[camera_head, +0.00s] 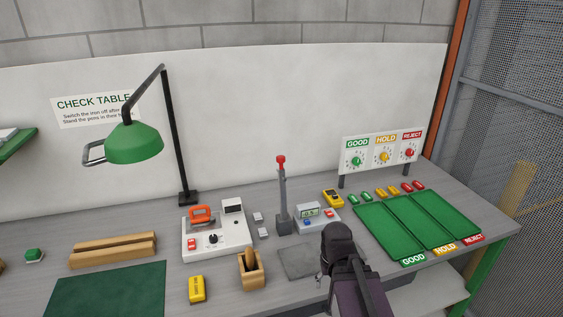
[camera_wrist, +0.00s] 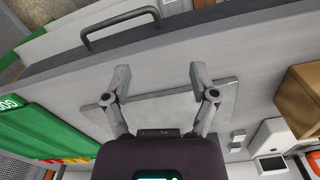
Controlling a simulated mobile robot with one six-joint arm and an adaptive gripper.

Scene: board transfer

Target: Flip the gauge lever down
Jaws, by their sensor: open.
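A grey post with a red knob on top (camera_head: 281,162) stands upright at the back middle of the table; I take it as the gauge lever. Right beside its foot is a small white box with a display reading about 0.5 and a blue and a red button (camera_head: 312,218). My gripper (camera_wrist: 160,78) is open and empty, its two fingers spread above a flat grey plate (camera_wrist: 215,104) near the table's front edge. In the head view my arm hides the fingers, and it is right of and nearer than the post. The post is not clearly visible in the wrist view.
A wooden holder (camera_head: 251,272) and a white unit with an orange handle (camera_head: 217,236) stand left of the plate. A yellow meter (camera_head: 332,198) lies behind the display box. Green trays (camera_head: 377,222) fill the right. A dark bar handle (camera_wrist: 120,30) is on the table's front.

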